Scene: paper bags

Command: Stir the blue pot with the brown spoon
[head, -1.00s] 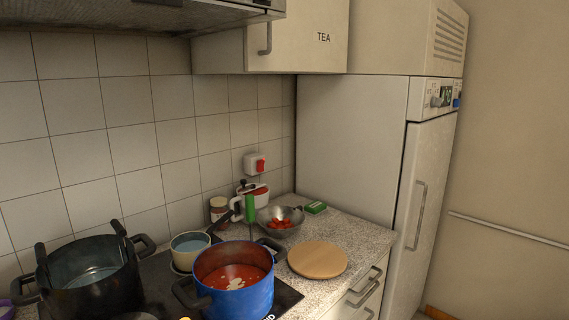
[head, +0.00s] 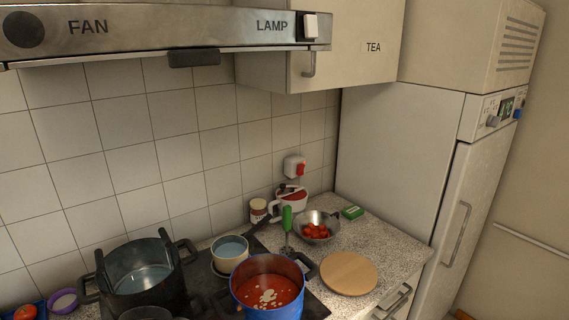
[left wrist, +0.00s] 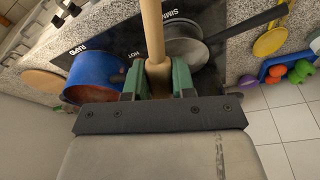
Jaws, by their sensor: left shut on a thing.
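The blue pot (head: 236,300) stands on the black hob at the bottom of the head view, holding red sauce with pale pieces. It also shows in the left wrist view (left wrist: 92,68), left of my gripper. My left gripper (left wrist: 159,80) is shut on a pale brown wooden handle (left wrist: 152,28), which I take to be the brown spoon. The handle runs to the top edge of that view. The spoon's head cannot be made out. The held handle appears apart from the pot. Neither gripper shows in the head view.
A large black pot (head: 140,290) and a small cream pot (head: 230,253) stand left of the blue pot. A round wooden board (head: 349,273), steel bowl (head: 315,227) and green-handled whisk (head: 287,219) are at right. The wrist view shows a grey pan (left wrist: 183,46).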

